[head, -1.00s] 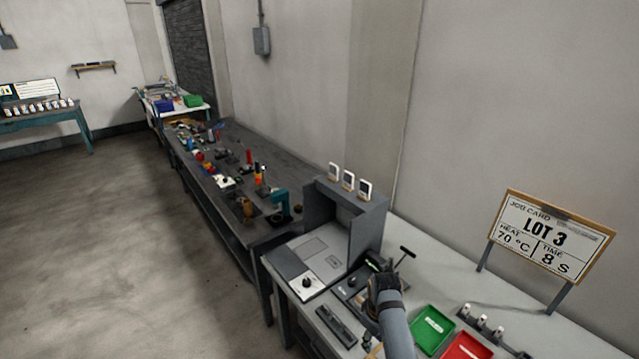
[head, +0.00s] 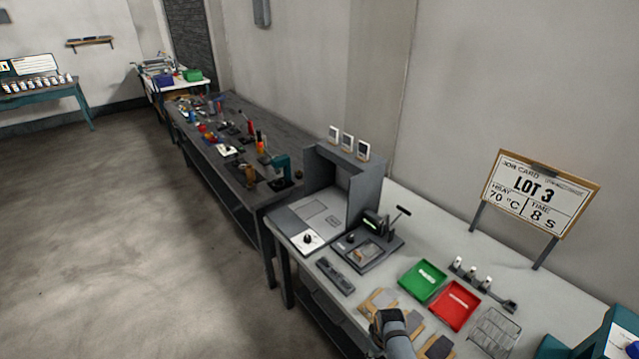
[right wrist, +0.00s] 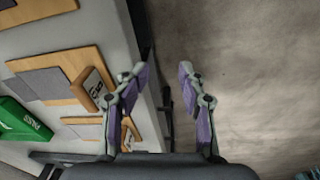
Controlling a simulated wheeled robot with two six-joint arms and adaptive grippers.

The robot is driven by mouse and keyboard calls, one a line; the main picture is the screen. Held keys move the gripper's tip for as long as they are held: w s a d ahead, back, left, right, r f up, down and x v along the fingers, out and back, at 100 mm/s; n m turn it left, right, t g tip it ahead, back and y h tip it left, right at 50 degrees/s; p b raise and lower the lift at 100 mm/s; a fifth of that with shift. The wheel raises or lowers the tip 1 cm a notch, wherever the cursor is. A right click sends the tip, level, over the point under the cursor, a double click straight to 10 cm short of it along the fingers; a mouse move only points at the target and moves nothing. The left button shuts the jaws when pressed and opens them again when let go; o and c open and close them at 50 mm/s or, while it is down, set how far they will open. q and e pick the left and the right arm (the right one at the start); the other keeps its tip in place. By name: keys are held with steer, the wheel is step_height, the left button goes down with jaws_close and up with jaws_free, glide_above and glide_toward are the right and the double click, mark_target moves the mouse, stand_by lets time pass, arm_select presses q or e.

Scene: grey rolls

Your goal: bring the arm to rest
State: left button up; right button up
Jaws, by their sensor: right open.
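My right arm (head: 397,340) comes in at the bottom of the head view, over the front part of the light worktable (head: 397,213). Its gripper is hard to make out there. In the right wrist view my right gripper (right wrist: 160,75) is open, with two spread purple-and-grey fingers and nothing between them. Bare floor (right wrist: 235,60) shows between and right of the fingers, and the table's edge runs by the left finger. A wooden block (right wrist: 91,89) with dark marks lies close left of that finger. My left gripper is in neither view.
Wooden boards with grey pieces (head: 378,300) lie near the arm. Behind are a green tray (head: 422,281), a red tray (head: 454,305) and a wire rack (head: 494,332). A small lever press (head: 368,251) and a grey hooded machine (head: 320,228) stand further left. Floor at left is clear.

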steer(key=s+d+f+m+b, duration=0.1)
steer(key=s+d+f+b, duration=0.2)
steer(key=s+f, duration=0.8)
steer(key=s+d+f+m+b, duration=0.2)
steer(key=s+f, duration=0.6)
steer(key=f, duration=0.4)
arm_select(q)
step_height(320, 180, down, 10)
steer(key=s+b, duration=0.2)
steer(key=b, duration=0.1)
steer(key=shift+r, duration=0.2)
arm_select(e)
steer(key=s+d+f+m, duration=0.1)
steer(key=s+d+f, duration=0.1)
steer(key=s, duration=0.6)
steer(key=s+d+f+m, duration=0.1)
steer(key=s+d+f, duration=0.2)
steer(key=s+f, duration=0.2)
steer(key=s, duration=0.3)
steer(key=shift+s+d+f+h, duration=0.3)
steer(key=shift+s+d, duration=0.05)
